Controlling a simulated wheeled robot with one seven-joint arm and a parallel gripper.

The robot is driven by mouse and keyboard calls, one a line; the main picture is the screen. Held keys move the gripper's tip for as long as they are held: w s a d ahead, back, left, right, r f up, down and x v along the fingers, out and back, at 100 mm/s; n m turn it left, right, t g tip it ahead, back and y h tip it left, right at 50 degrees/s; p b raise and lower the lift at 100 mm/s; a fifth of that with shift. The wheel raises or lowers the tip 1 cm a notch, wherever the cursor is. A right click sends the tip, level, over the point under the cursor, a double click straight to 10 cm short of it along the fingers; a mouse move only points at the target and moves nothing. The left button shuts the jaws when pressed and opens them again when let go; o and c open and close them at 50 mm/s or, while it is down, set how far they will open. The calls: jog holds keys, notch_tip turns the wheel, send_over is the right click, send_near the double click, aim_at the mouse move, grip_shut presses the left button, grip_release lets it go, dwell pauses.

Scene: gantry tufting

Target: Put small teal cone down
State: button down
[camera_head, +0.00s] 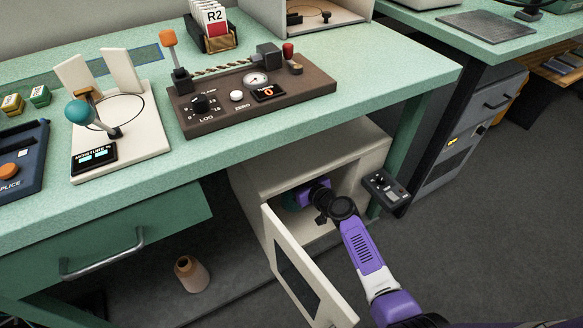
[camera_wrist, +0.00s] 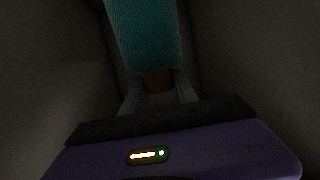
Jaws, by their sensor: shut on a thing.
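The small teal cone (camera_wrist: 147,35) fills the upper middle of the wrist view, with a brown part at its lower end. My gripper (camera_wrist: 160,92) is shut on the cone at that brown end. In the head view a bit of the teal cone (camera_head: 290,200) shows at the mouth of the open cabinet, and my gripper (camera_head: 305,194) reaches in through the doorway. Most of the cone is hidden by the cabinet and my arm there. Whether the cone touches the cabinet floor cannot be told.
The cream cabinet (camera_head: 335,160) stands under the green bench (camera_head: 360,100), with its door (camera_head: 300,265) swung open at the left of my arm. A small control box (camera_head: 385,188) is at its right. A tan cone (camera_head: 190,272) stands below. Dark walls are close on both sides in the wrist view.

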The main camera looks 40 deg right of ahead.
notch_tip(320, 180, down, 7)
jog(key=b, duration=0.4)
jog(key=shift+r+b, duration=0.2)
jog(key=shift+b, duration=0.15)
jog(key=shift+f+b, duration=0.5)
jog(key=shift+b, duration=0.15)
jog(key=c, duration=0.9)
grip_release()
jog(key=shift+o, duration=0.2)
jog(key=p+v, duration=0.1)
jog(key=v, duration=0.6)
jog(key=shift+s, duration=0.35)
jog(key=shift+s+r, duration=0.1)
